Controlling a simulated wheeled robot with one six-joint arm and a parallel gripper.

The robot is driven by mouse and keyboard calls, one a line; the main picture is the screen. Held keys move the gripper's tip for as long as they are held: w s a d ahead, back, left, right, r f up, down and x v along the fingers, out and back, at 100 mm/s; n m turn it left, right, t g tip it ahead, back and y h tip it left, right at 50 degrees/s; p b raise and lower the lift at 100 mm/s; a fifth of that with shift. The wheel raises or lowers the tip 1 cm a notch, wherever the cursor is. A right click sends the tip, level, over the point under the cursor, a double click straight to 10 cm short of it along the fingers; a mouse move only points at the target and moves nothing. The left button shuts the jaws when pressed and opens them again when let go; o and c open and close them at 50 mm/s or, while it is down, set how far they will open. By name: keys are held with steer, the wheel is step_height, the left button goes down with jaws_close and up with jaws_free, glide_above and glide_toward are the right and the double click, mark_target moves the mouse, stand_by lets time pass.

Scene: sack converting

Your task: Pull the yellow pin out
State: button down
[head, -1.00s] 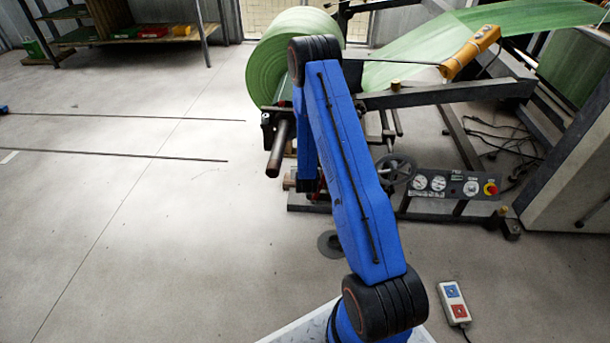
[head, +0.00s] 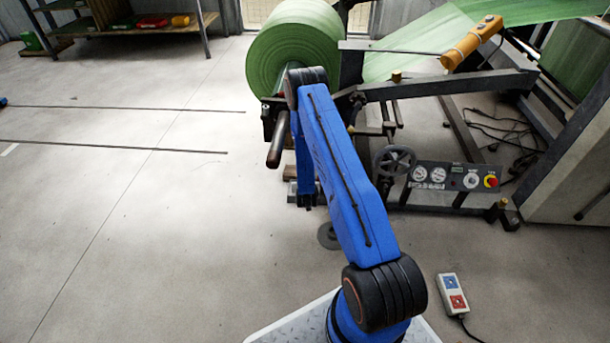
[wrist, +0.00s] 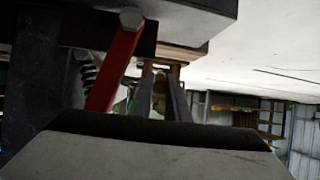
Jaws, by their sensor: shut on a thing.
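My gripper (wrist: 162,92) shows in the wrist view as two dark fingers reaching forward, close together. A small dull yellow-brown piece, which looks like the yellow pin (wrist: 159,88), sits between them; it is dark and its full length is hidden. A red bar (wrist: 117,62) with a bolt head slants down just left of the fingers, under a dark machine frame. In the head view my blue arm covers the gripper and the place it holds, low in front of the green roll (head: 292,48).
A dark spring (wrist: 88,75) is left of the red bar. In the head view a handwheel (head: 394,161) and control panel (head: 452,177) stand right of my arm. A pendant (head: 453,294) lies on the floor. The left floor is mostly open.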

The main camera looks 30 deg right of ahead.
steer(key=shift+f, duration=3.05)
steer(key=c, duration=1.6)
jaws_free()
steer(key=shift+s, duration=0.1)
steer(key=v, duration=1.1)
steer(key=shift+s+a+r, duration=0.15)
steer(key=shift+s+a, duration=0.1)
steer(key=shift+s, duration=0.05)
